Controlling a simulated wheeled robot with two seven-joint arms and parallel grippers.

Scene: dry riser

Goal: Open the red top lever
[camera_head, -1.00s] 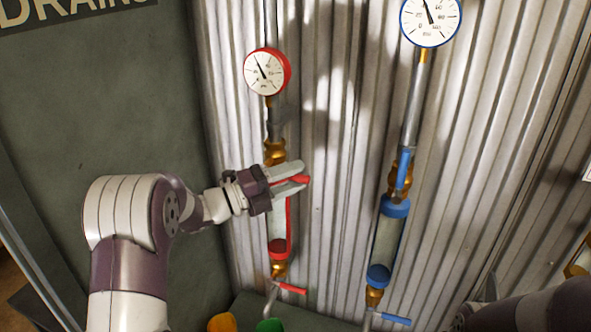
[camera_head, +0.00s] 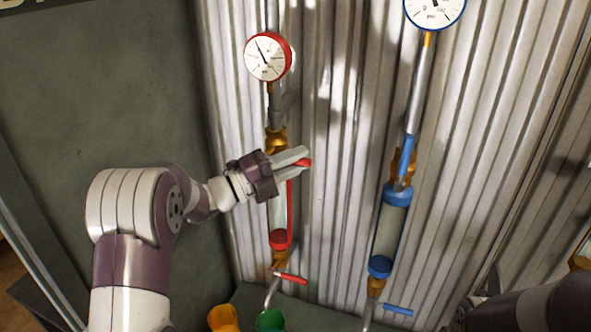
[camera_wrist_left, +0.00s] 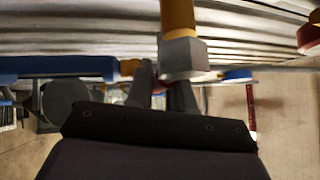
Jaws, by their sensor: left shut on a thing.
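The red top lever (camera_head: 304,163) is a short handle pointing right from the brass valve (camera_head: 276,140) under the red-rimmed gauge. My left gripper (camera_head: 300,157) reaches in from the left, its two pale fingers shut on the lever. Only the lever's red end shows; the fingers hide the rest. In the left wrist view, the two dark fingers (camera_wrist_left: 161,88) lie beside a grey hexagonal fitting (camera_wrist_left: 183,55) with brass above it. My right arm (camera_head: 530,308) shows at the lower right; whether its gripper is open or shut is unclear.
The red-rimmed gauge (camera_head: 268,57) is above. A lower red lever (camera_head: 291,279) is below the red-ended tube (camera_head: 280,238). A parallel blue line stands right, with an upper blue lever (camera_head: 406,155) and lower blue lever (camera_head: 398,310). Corrugated metal (camera_head: 335,220) backs both.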

